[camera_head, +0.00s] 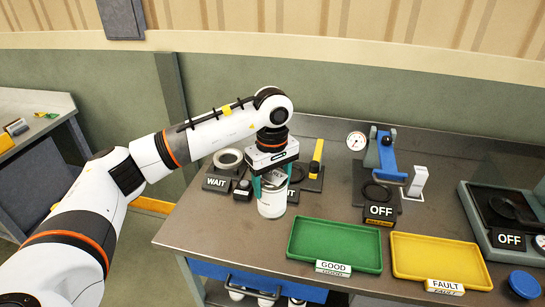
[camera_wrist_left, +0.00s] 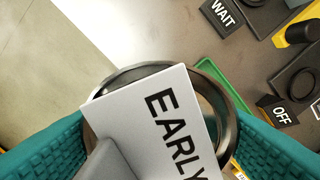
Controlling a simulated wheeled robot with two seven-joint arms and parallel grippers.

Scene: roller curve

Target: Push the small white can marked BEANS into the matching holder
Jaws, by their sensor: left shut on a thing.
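My left gripper (camera_head: 271,186) is shut on a white can (camera_head: 271,204), over the front of the bench left of the green tray. Its teal fingers are on both sides of the can. In the left wrist view, a metallic round rim (camera_wrist_left: 214,84) shows between the fingers, with a white plate reading EARLY (camera_wrist_left: 150,110) across it. I cannot read BEANS on the can. A ring-shaped holder (camera_head: 228,158) with a WAIT sign (camera_head: 216,184) stands behind and left of the can. Another WAIT sign (camera_head: 293,195) is just right of the can, partly hidden. My right gripper is not in view.
A green GOOD tray (camera_head: 300,252) and a yellow FAULT tray (camera_head: 400,262) lie at the front. A blue lever press (camera_head: 386,160) with an OFF sign (camera_head: 379,212) and a gauge (camera_head: 356,141) stand behind. A blue round lid (camera_head: 525,284) is at the right.

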